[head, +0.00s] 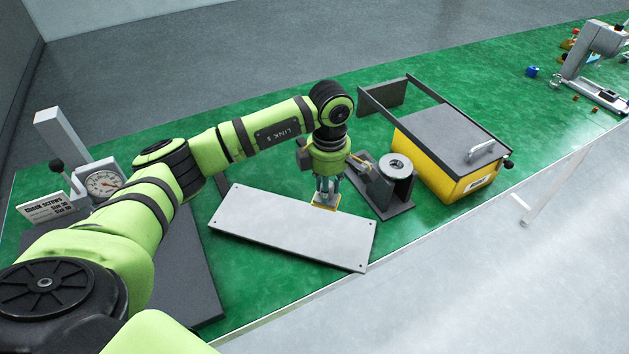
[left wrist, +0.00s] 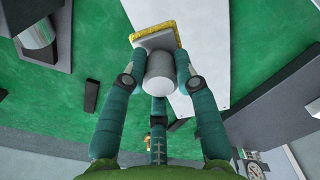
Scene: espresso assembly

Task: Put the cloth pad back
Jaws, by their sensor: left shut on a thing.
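My left gripper (head: 327,188) points down and is shut on the cloth pad (head: 325,204). In the left wrist view the fingers (left wrist: 160,84) close round its pale round handle, and the cloth pad (left wrist: 152,35) shows a grey backing and a yellow cloth edge. In the head view the pad is at the far edge of a pale flat plate (head: 290,228) with holes at its corners. I cannot tell whether the pad touches the plate. My right gripper is not in view.
Right of the gripper stands a dark fixture with a metal ring (head: 397,164). Beyond it is a yellow box (head: 440,160) with a grey, handled lid. A dial gauge (head: 103,185) and a sign (head: 45,207) stand at left. Green tabletop (head: 235,274) shows between things.

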